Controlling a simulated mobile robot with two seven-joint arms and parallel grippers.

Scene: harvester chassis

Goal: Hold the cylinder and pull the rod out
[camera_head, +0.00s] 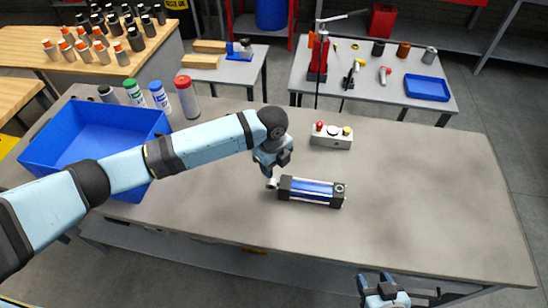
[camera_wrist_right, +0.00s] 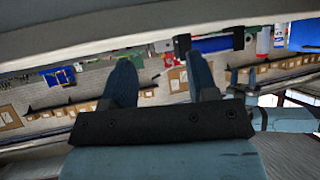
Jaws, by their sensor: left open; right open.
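The cylinder (camera_head: 312,191) is blue with black end caps and lies on the large grey table. It also shows beyond the fingers in the right wrist view (camera_wrist_right: 214,45). The light metal rod end (camera_head: 272,184) sticks out of its left cap. My left gripper (camera_head: 272,172) is open and hangs right over the rod end. I cannot tell whether its fingers touch the rod. My right gripper (camera_head: 377,279) is open and empty, in front of the table's near edge, below and right of the cylinder. Its two fingers also show in the right wrist view (camera_wrist_right: 163,82).
A control box (camera_head: 331,136) with buttons stands behind the cylinder. A blue bin (camera_head: 95,140) and several spray cans (camera_head: 187,97) are at the table's left. The right part of the tabletop (camera_head: 430,190) is clear.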

